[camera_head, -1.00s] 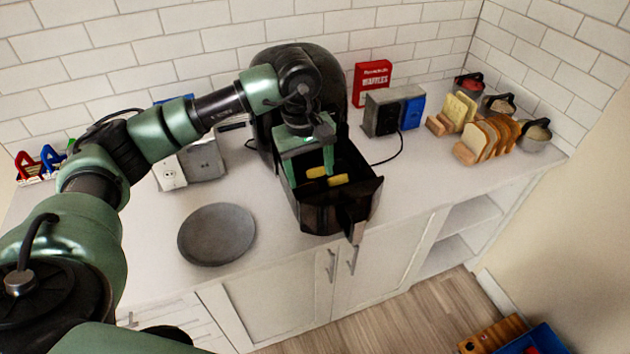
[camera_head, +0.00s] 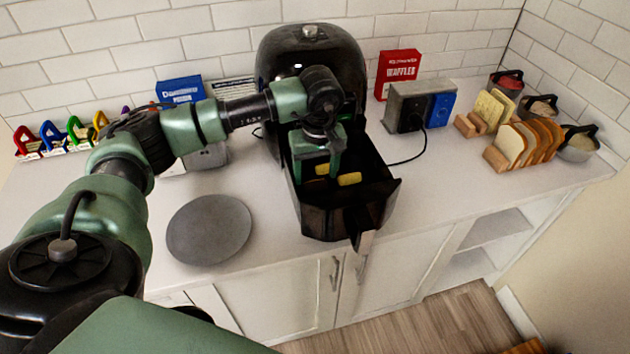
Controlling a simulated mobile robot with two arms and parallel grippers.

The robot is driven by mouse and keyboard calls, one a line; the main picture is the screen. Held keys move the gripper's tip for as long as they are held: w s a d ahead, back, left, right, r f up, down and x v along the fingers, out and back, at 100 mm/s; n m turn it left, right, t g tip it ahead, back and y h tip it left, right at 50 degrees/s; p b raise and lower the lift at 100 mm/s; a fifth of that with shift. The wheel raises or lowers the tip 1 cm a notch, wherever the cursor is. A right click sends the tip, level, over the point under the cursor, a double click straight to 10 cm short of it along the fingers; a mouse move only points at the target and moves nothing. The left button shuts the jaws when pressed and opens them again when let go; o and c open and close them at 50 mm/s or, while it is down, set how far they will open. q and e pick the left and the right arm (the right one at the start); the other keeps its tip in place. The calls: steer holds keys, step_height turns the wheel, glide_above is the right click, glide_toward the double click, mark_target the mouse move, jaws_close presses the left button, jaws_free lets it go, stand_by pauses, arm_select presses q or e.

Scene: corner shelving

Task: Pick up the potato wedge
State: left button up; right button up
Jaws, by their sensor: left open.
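A yellow potato wedge (camera_head: 349,179) lies in the open black air fryer drawer (camera_head: 322,219). A second yellow piece (camera_head: 322,169) lies to its left, partly hidden by the gripper. My left gripper (camera_head: 316,174) points down inside the drawer, open, with its green fingers around or just above the left piece. I cannot tell whether the fingers touch it. The right wedge lies just outside the right finger. My right gripper is not in view.
The black air fryer body (camera_head: 312,62) stands behind the drawer. A round grey plate (camera_head: 209,230) lies to the left on the counter. The counter front right of the drawer is clear.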

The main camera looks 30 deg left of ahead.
mark_target(315, 182)
arm_select(q)
steer(key=f, duration=0.3)
steer(key=shift+w+a+f+p, duration=0.2)
steer(key=shift+w+a+p, duration=0.05)
steer(key=shift+p, duration=0.1)
steer(key=c, duration=1.1)
steer(key=shift+r, duration=0.1)
